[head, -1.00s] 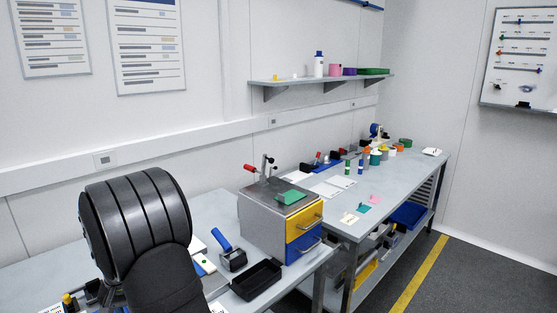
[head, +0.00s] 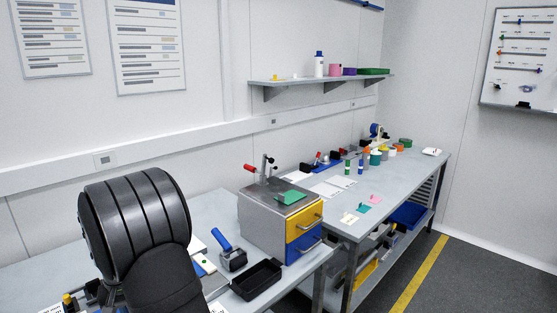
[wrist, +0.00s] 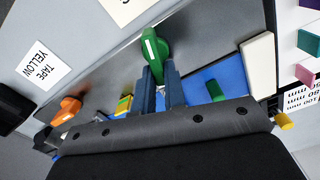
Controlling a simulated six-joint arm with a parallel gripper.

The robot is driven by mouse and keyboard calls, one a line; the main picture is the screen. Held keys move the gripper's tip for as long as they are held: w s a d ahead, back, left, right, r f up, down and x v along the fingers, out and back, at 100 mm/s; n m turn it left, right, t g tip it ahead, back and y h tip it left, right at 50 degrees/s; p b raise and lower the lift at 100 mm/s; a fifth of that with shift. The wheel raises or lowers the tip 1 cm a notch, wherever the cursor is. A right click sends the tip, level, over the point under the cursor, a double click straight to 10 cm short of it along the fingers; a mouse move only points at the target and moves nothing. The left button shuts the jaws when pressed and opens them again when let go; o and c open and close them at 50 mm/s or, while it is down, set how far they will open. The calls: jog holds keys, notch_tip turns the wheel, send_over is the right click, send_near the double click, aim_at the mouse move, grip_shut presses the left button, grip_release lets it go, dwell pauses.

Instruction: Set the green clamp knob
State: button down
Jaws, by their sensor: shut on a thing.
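The green clamp knob (wrist: 153,48) is in the upper middle of the wrist view, a green handle with a white stripe along it. My gripper (wrist: 158,76) has its two dark blue-grey fingers shut on the near end of the knob. The far end sticks out beyond the fingertips, over a grey metal plate (wrist: 105,70). The fingers hide part of the knob's lower end. In the head view my own arm covers this spot, so neither the knob nor the gripper shows there.
In the wrist view, an orange knob (wrist: 66,108) lies left and a green block (wrist: 215,90) right of the fingers. A white block (wrist: 262,65) stands further right. In the head view, a black tray (head: 257,279) and a drawer unit (head: 262,222) stand right of my arm.

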jog(key=shift+n, duration=0.6)
jog(key=shift+s+a, duration=0.1)
jog(key=shift+n, duration=0.6)
jog(key=shift+a+n, duration=0.1)
jog(key=shift+n, duration=0.2)
jog(key=c, duration=1.4)
grip_release()
